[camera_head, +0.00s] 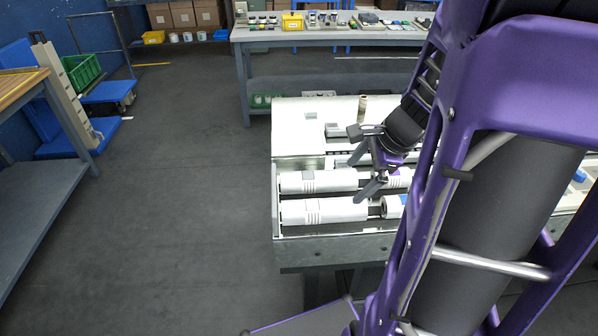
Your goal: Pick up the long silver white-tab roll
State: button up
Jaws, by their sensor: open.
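My gripper (362,172) is open and empty above the right part of a white flow wrapper machine (297,134). Its fingers point left, over the rolls. One long silver-white roll (318,182) lies in the rear of the machine's front bay. A second long silver-white roll (323,211) lies in front of it, with thin stripes near its left part. A shorter white roll (393,206) lies to the right of the front roll, and part of it is hidden by my arm. I cannot make out for certain which roll has a white tab.
My purple arm covers the right side of the view and hides the machine's right part. A workbench (335,37) with small items stands behind. A wooden-topped table (20,85) and a blue cart (107,92) are at left. The grey floor (185,190) between is clear.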

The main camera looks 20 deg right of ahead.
send_near(328, 205)
jog(key=x, duration=0.5)
jog(key=shift+s+f, duration=0.25)
jog(key=shift+f, duration=0.1)
jog(key=x, duration=0.2)
jog(key=b+x, duration=0.1)
jog(key=x, duration=0.2)
jog(key=shift+w+a+f, duration=0.15)
jog(key=shift+w+f, duration=0.05)
jog(key=shift+w, duration=0.15)
jog(key=shift+r, duration=0.1)
grip_shut()
